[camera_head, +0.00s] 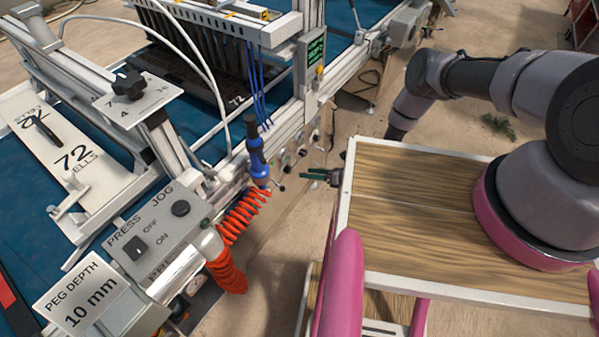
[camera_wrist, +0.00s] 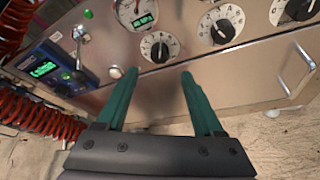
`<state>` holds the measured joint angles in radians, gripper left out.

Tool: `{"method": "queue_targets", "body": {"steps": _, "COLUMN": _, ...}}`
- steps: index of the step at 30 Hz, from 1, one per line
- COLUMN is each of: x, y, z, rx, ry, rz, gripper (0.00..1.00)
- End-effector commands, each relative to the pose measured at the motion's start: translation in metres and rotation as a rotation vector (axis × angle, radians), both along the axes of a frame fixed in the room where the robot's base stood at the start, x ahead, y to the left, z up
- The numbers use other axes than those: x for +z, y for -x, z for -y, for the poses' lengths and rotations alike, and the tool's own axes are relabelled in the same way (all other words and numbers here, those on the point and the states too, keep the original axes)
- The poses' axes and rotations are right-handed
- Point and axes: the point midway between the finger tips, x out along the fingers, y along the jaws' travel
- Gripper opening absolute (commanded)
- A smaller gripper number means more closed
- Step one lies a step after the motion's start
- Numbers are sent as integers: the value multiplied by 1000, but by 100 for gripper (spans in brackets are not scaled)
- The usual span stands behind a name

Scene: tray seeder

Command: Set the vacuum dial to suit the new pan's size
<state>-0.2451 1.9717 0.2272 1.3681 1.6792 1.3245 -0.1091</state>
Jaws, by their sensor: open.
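The seeder's control panel (camera_wrist: 180,75) fills the upper part of the wrist view. It carries several round black dials with white scales. The nearest dial (camera_wrist: 160,47) lies just beyond my fingertips; a second dial (camera_wrist: 222,25) and a third (camera_wrist: 295,8) sit to its right. I cannot read which one is the vacuum dial. A round gauge (camera_wrist: 134,10) is above the nearest dial. My gripper (camera_wrist: 158,74) is open and empty, facing the panel. In the head view my gripper (camera_head: 304,174) points left at the panel. A dark pan (camera_head: 238,99) marked 72 lies under the seeder head.
A white plate (camera_head: 90,185) reads 72 cells. A card (camera_head: 85,290) reads peg depth 10 mm. In the wrist view, a blue box with a green display (camera_wrist: 48,70) and red coiled hose (camera_wrist: 40,110) are left, and a metal handle (camera_wrist: 303,58) sticks out right.

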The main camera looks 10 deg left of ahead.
Motion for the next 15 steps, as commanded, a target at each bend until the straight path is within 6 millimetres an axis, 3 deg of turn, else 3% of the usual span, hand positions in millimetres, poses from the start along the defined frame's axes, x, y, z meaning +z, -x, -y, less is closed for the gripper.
{"method": "queue_targets", "body": {"steps": 6, "x": 10, "y": 5, "z": 28, "rx": -2, "ry": -1, "rz": -1, "gripper": 69}}
{"method": "queue_targets", "body": {"steps": 15, "x": 12, "y": 7, "z": 33, "rx": 1, "ry": -1, "rz": 0, "gripper": 69}}
